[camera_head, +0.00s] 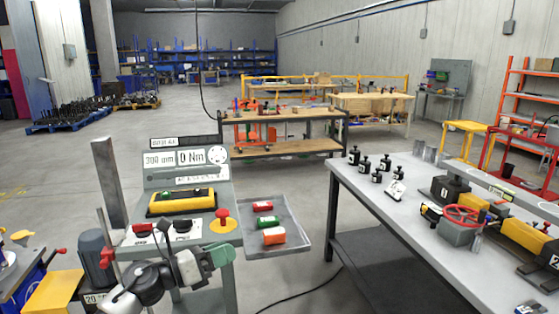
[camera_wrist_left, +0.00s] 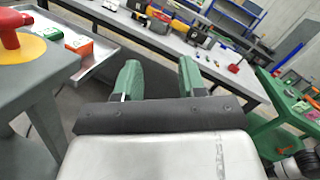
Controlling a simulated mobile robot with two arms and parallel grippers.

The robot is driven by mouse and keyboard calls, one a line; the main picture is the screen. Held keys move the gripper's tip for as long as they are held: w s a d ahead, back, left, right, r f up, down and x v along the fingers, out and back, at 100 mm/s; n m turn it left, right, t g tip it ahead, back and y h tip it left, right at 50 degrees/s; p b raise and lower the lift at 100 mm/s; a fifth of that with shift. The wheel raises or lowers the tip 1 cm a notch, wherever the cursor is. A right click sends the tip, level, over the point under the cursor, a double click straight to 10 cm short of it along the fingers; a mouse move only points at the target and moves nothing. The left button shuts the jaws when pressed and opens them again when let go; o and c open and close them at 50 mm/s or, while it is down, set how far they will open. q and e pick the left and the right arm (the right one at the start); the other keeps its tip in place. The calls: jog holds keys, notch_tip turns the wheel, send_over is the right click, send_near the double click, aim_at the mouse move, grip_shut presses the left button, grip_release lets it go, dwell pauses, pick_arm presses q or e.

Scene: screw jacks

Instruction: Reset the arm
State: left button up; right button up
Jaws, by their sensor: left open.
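My left arm comes in from the lower left in the head view. Its green-fingered gripper (camera_head: 219,254) is in front of the grey test console (camera_head: 188,160), near the console's front right corner. In the left wrist view the two green fingers (camera_wrist_left: 158,78) stand apart with nothing between them. The gripper is open and empty. A red mushroom button on a yellow disc (camera_head: 223,221) is on the console just behind the gripper. My right gripper does not show in the head view.
A grey tray (camera_head: 292,238) with red, green and orange boxes adjoins the console's right side. A grey workbench (camera_head: 410,222) with black jacks and a red handwheel (camera_head: 461,215) stands at right. Open floor lies between. A black cable (camera_head: 313,287) lies on the floor.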

pick_arm(q)
jog(key=s+a+f+n+t+y, duration=0.1)
jog(key=s+a+f+n+y, duration=0.3)
jog(key=n, duration=0.7)
jog(key=s+a+f+n+t+y, duration=0.1)
jog(key=s+f+n+t+y, duration=0.1)
jog(key=s+f+n+y, duration=0.7)
jog(key=s+a+f+n+t+y, duration=0.1)
jog(key=s+a+f+n+y, duration=0.15)
jog(key=n, duration=1.05)
jog(key=s+a+f+n+g, duration=0.1)
jog(key=s+f+n+g, duration=0.3)
jog(key=s, duration=0.7)
jog(key=s+f+n+g, duration=0.3)
jog(key=s+g, duration=0.3)
jog(key=s, duration=0.4)
notch_tip(320, 180, down, 24)
jog(key=g, duration=0.1)
jog(key=s+a+f+g, duration=0.1)
jog(key=s+a+f, duration=0.1)
jog(key=s+f, duration=1.5)
jog(key=shift+a+f+g+y, duration=0.35)
jog(key=shift+a+f+g, duration=0.05)
jog(key=shift+f, duration=0.05)
